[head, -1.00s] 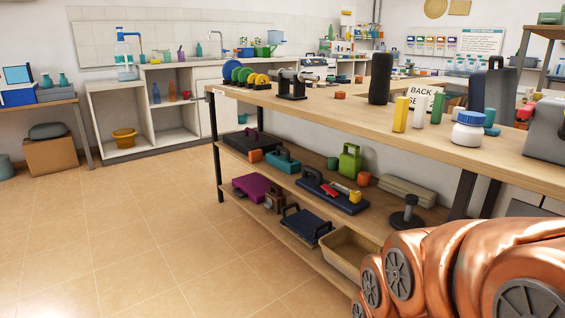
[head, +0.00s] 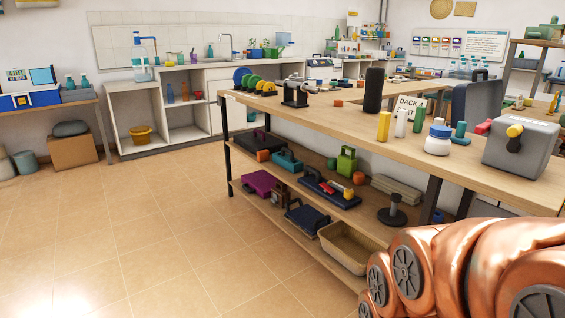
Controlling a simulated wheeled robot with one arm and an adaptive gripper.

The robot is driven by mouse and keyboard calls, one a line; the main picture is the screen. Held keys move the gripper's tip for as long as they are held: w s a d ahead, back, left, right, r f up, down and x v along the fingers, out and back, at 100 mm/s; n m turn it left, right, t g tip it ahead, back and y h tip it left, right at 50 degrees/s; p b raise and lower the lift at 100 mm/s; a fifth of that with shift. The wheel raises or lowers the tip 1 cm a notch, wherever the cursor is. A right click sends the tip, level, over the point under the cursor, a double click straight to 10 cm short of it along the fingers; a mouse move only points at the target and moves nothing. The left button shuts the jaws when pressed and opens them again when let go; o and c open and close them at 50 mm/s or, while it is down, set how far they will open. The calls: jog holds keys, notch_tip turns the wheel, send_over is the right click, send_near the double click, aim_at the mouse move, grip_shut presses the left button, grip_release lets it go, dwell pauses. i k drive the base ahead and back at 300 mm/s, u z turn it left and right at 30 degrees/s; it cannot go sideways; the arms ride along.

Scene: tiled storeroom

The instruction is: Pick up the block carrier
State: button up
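I cannot tell for certain which thing is the block carrier. A dark blue tray-like carrier (head: 343,200) with a handle and red and yellow pieces on it lies on the workbench's middle shelf and may be it. Other handled carriers are near: a teal one (head: 287,160), a green one (head: 346,161), a purple one (head: 259,183) and a dark navy one (head: 306,219) on the lower shelf. My gripper is not in view. Only copper-coloured rounded links, likely my own arm, show at the lower right, apart from the carriers in the picture.
The long wooden workbench (head: 345,108) crosses the right side. On it stand a black cylinder (head: 374,90), a white jar with a blue lid (head: 438,140) and a grey box (head: 520,148). A beige basket (head: 345,247) sits on the lower shelf. The tiled floor (head: 150,240) at left is clear.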

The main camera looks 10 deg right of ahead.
aim_at(291, 164)
jog(key=u, duration=0.65)
jog(key=i, duration=0.75)
jog(key=u, duration=1.05)
jog(key=i, duration=1.65)
jog(key=z, duration=1)
jog(key=i, duration=1)
jog(key=z, duration=0.9)
